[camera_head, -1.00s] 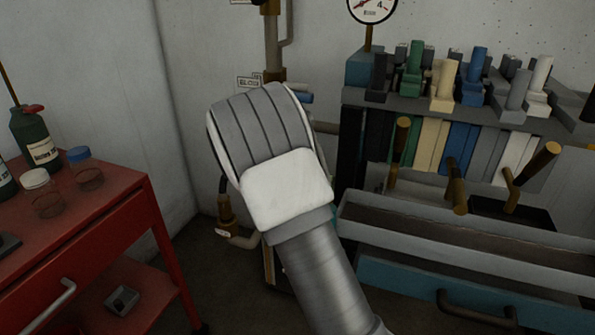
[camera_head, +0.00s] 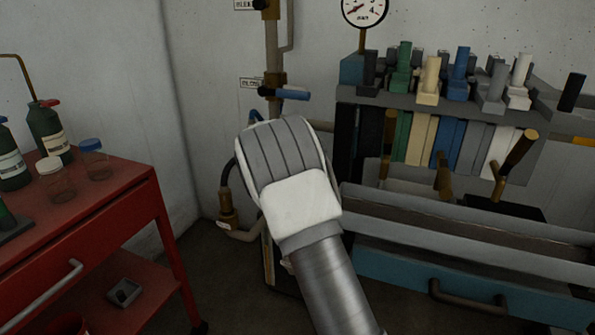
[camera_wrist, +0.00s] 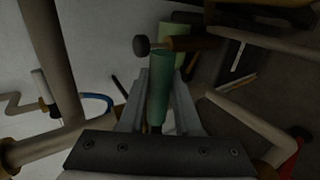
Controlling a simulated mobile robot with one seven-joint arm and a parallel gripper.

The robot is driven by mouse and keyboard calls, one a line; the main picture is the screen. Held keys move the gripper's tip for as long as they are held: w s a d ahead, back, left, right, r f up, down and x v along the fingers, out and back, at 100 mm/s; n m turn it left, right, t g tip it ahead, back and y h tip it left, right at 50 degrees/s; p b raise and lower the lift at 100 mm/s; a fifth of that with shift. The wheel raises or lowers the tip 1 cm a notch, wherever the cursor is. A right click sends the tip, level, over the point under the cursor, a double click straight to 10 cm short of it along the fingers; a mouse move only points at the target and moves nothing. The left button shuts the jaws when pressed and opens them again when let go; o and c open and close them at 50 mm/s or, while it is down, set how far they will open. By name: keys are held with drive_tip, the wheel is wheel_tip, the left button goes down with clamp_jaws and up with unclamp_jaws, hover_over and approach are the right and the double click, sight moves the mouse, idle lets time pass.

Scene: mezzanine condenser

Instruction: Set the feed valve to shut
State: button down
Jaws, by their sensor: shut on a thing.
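My gripper (camera_wrist: 163,82) shows in the wrist view, its two pale fingers closed on a green cylindrical handle (camera_wrist: 159,88). The handle's far end reaches towards a brass-brown valve stem (camera_wrist: 190,43) with a dark round knob. In the head view my arm's wrist hides the fingers and this handle. A valve with a blue lever (camera_head: 291,94) sits on the upright pipe (camera_head: 272,45) just above my wrist, its lever pointing right. A small label (camera_head: 252,83) is beside it, too blurred to read. I cannot read which valve is the feed valve.
A red trolley (camera_head: 95,225) with bottles and jars stands at the left. A pressure gauge (camera_head: 364,10) is above. A rack (camera_head: 425,112) with coloured blocks and a blue drawer unit (camera_head: 400,280) fill the right. A lower brass fitting (camera_head: 228,215) is left of my wrist.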

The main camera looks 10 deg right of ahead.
drive_tip(key=shift+a+f, duration=0.1)
drive_tip(key=shift+f, duration=0.1)
idle(0.5)
drive_tip(key=c, duration=0.6)
unclamp_jaws()
drive_tip(key=shift+r, duration=0.1)
drive_tip(key=p+v, duration=0.2)
drive_tip(key=v, duration=1.5)
drive_tip(key=shift+s, duration=0.25)
